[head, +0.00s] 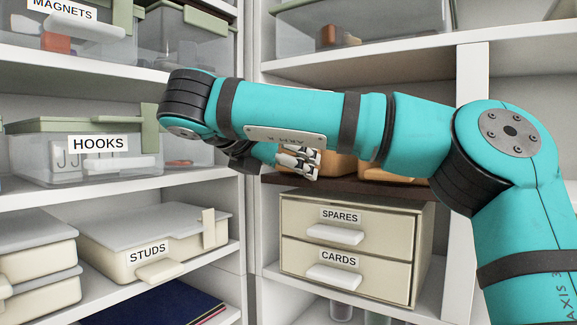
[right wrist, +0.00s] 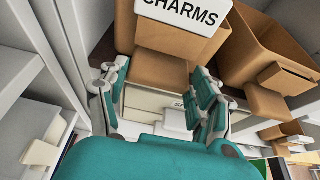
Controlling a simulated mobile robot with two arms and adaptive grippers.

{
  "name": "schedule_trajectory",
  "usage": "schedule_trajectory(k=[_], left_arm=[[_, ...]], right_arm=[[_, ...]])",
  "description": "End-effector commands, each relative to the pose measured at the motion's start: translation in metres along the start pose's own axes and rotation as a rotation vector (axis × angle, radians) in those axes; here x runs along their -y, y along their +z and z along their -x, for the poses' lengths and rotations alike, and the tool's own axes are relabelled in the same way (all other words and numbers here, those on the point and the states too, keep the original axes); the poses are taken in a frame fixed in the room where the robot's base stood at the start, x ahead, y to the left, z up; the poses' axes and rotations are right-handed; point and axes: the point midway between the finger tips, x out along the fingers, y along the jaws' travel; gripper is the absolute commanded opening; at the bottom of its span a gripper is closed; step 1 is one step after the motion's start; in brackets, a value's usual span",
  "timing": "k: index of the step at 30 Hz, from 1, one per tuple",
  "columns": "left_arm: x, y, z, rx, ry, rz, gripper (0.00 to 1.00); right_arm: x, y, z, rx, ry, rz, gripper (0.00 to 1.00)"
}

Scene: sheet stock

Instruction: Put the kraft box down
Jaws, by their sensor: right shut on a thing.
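The kraft box (right wrist: 150,68) with a white CHARMS label is at the top of the right wrist view, with its front tab between my right gripper's fingers. My right gripper (right wrist: 160,80) is shut on this box. In the head view my right arm crosses in front, so only part of the gripper (head: 300,160) and a strip of the box (head: 338,166) show. I cannot tell whether the box touches the dark shelf board (head: 350,190) beneath. My left gripper is not in view.
A second, open kraft box (right wrist: 268,48) stands close to the right of the held one. Below is a cream drawer unit (head: 350,245) labelled SPARES and CARDS. Shelves at left hold a HOOKS bin (head: 90,160) and a STUDS box (head: 150,240). A white upright (head: 258,230) stands left of the drawers.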

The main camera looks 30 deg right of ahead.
Motion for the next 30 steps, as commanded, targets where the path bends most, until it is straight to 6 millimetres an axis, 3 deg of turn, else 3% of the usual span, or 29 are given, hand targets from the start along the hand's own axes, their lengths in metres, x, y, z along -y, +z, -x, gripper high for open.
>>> schedule_trajectory(k=[3,4,9,20,23,30], left_arm=[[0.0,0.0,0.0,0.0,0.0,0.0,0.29],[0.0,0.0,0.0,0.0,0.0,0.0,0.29],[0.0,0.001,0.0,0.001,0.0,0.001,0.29],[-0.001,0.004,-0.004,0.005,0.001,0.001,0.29],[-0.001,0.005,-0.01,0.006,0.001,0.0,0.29],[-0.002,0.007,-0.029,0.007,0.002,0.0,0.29]], right_arm=[[0.0,-0.001,-0.001,-0.004,0.0,0.001,0.13],[0.0,-0.002,-0.001,-0.005,-0.001,0.002,0.66],[0.0,-0.001,-0.001,-0.004,-0.001,0.002,0.88],[0.0,-0.001,0.004,-0.001,0.0,0.0,0.88],[-0.001,-0.002,0.017,0.001,0.001,0.0,0.88],[-0.001,-0.003,0.069,0.004,0.001,-0.003,0.88]])
